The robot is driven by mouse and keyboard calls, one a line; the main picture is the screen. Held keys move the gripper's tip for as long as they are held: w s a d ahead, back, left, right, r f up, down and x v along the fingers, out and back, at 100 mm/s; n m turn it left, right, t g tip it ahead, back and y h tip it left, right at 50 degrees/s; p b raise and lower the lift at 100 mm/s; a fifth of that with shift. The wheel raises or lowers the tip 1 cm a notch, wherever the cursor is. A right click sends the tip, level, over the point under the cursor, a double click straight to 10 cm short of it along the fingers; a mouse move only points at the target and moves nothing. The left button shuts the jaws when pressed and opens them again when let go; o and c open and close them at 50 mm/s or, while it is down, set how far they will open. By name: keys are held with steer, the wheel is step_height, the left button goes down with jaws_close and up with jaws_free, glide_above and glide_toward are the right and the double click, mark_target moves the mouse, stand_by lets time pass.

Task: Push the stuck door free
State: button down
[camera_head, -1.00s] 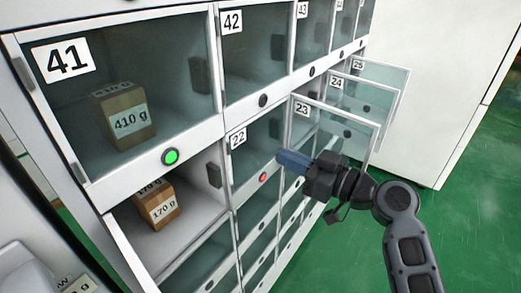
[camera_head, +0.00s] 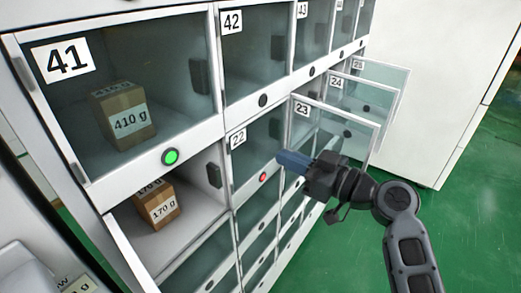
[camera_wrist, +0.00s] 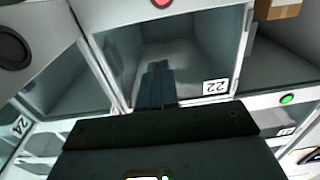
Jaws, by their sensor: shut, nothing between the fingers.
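The compartment door marked 22 (camera_head: 258,150) is a clear pane in a white frame and looks closed, with a red-lit button (camera_head: 263,177) below it. It also shows upside down in the wrist view (camera_wrist: 200,50), with the red button (camera_wrist: 161,2) at the top edge. My gripper (camera_head: 281,158) has its blue-grey fingers together and empty, pointing left at the right side of door 22. In the wrist view my fingers (camera_wrist: 158,66) lie in front of the pane. I cannot tell whether the tips touch it.
Doors 23 (camera_head: 338,116), 24 (camera_head: 383,107) and 25 (camera_head: 388,72) stand swung outward near my arm. Door 41 (camera_head: 160,90) has a green button (camera_head: 171,157) and a 410 g box (camera_head: 122,122) behind it. An open compartment below holds a 170 g box (camera_head: 158,212). Green floor lies right.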

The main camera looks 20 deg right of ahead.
mark_target(266, 150)
steer(key=shift+b+x, duration=0.55)
steer(key=shift+x, duration=1)
steer(key=b+v, duration=0.6)
steer(key=v, duration=2)
stand_by(1.2)
